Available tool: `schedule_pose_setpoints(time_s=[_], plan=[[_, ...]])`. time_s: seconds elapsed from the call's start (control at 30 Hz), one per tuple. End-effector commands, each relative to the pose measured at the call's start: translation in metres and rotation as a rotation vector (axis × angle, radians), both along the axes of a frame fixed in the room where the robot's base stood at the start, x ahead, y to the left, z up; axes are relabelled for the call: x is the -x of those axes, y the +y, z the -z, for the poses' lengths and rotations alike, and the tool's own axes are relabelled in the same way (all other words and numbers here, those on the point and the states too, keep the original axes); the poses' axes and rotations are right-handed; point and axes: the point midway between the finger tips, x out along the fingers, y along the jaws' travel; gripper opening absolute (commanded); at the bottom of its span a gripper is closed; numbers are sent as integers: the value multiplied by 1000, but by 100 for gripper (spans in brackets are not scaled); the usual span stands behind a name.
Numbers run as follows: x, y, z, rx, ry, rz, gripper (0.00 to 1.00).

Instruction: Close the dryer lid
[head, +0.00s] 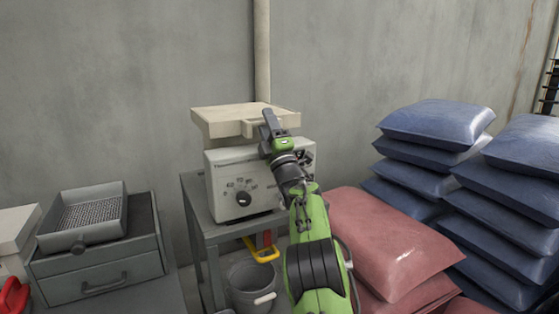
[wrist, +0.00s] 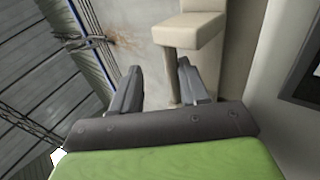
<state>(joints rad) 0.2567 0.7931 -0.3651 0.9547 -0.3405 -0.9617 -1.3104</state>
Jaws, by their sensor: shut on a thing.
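The dryer (head: 228,172) is a pale box with a dial on its front, standing on a grey stand. Its beige lid (head: 222,122) is raised above the body, close to level, with a gap beneath its front. My gripper (head: 270,122) is at the lid's front edge and shut on the lid's handle. In the wrist view, the beige handle block (wrist: 190,32) lies at the fingertips of my gripper (wrist: 158,72); the exact contact is hard to see. My arm hides the dryer's right front.
A grey drawer unit (head: 100,268) with a mesh-bottomed tray (head: 92,215) stands at left. A bucket (head: 250,285) and a yellow-handled tool (head: 262,252) are below the dryer. Red sacks (head: 390,235) and blue sacks (head: 435,125) are stacked at right. A wall and pipe (head: 262,50) stand behind.

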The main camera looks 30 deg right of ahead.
Motion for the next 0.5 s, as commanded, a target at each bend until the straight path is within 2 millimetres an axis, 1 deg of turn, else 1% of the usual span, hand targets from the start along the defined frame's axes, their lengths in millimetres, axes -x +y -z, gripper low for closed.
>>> schedule_pose_setpoints(time_s=[0.03, 0.17, 0.33, 0.5], plan=[[9, -1, 2, 1, -7, 3, 37], [27, -1, 17, 1, -5, 5, 37], [54, -1, 43, -2, -3, 6, 37], [74, 0, 64, 0, 1, 4, 37]])
